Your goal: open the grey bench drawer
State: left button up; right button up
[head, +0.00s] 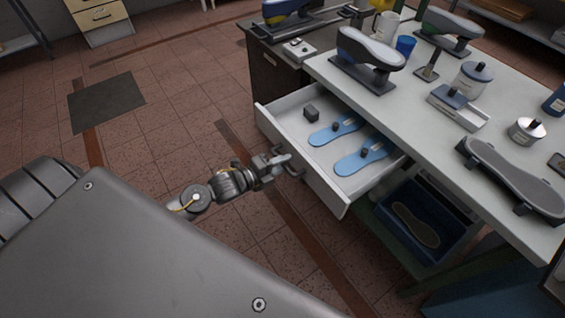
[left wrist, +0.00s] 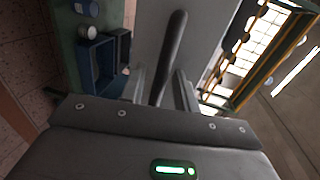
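The grey bench drawer (head: 318,185) stands pulled out from under the light bench top in the head view, its inside showing. Its dark bar handle (head: 292,171) is on the front panel; in the left wrist view the handle (left wrist: 172,55) runs down between my fingers. My left gripper (head: 280,161) is at the handle, in front of the drawer. In the left wrist view its fingers (left wrist: 161,90) stand apart on either side of the bar, with what look like gaps. Whether either finger touches the bar is hard to tell. My right gripper is not in view.
Two blue insoles (head: 362,157) and a small dark block (head: 311,113) lie in the drawer. A blue crate (head: 414,222) sits below the bench. Shoe lasts, jars and a blue cup (head: 405,45) stand on the bench top (head: 385,105).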

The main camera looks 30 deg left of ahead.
pick_arm(q)
jog(key=b+v, duration=0.1)
jog(key=v, duration=0.9)
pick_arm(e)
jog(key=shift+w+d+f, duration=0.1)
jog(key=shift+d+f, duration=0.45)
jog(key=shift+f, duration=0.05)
pick_arm(q)
jog(key=shift+s+a, duration=0.1)
